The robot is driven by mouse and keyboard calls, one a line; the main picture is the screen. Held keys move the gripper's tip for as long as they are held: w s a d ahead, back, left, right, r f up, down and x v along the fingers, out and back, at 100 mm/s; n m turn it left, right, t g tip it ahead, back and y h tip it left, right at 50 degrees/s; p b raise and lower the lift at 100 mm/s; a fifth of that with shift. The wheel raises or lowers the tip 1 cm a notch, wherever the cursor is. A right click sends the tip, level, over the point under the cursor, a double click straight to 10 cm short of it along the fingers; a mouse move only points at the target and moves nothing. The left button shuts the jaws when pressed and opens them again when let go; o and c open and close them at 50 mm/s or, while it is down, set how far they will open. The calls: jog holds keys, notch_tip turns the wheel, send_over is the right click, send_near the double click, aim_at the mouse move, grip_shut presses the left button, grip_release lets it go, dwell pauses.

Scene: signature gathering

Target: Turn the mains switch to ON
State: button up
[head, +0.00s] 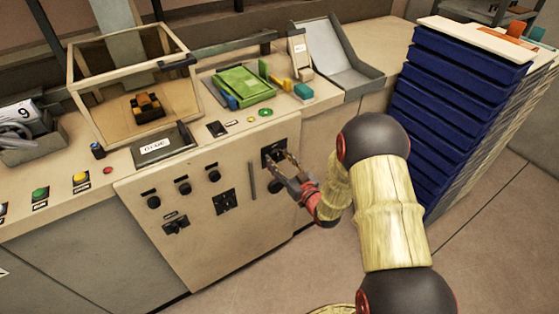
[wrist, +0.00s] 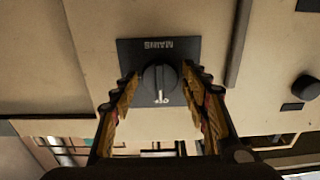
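The mains switch (wrist: 158,78) is a round black knob with a ridge and a small white mark, on a dark plate lettered MAINS. The lettering appears upside down in the wrist view, where the white mark points toward the bottom. In the head view its dark plate (head: 271,149) is on the cabinet front, with the knob mostly hidden by my fingers. My gripper (wrist: 160,84) is open, with one finger on each side of the knob. Gaps show between the fingers and the knob. In the head view my gripper (head: 281,161) reaches the panel from the right.
Further left are small knobs (head: 184,188) and a square socket plate (head: 224,201). Stacked blue trays (head: 455,110) stand to the right. The floor before the cabinet is clear.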

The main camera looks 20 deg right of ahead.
jog(key=c, duration=0.8)
jog(key=shift+m, duration=0.4)
jog(key=m+p, duration=0.1)
jog(key=m, duration=0.2)
jog(key=shift+m, duration=0.4)
jog(key=m+p, duration=0.2)
jog(key=m, duration=0.2)
jog(key=shift+a+m, duration=0.1)
jog(key=shift+m, duration=0.2)
jog(key=m+p, duration=0.1)
jog(key=m, duration=0.3)
jog(key=shift+r+p, duration=0.15)
jog(key=shift+p, duration=0.15)
jog(key=m+p, duration=0.1)
jog(key=m, duration=0.3)
jog(key=shift+m+p, duration=0.3)
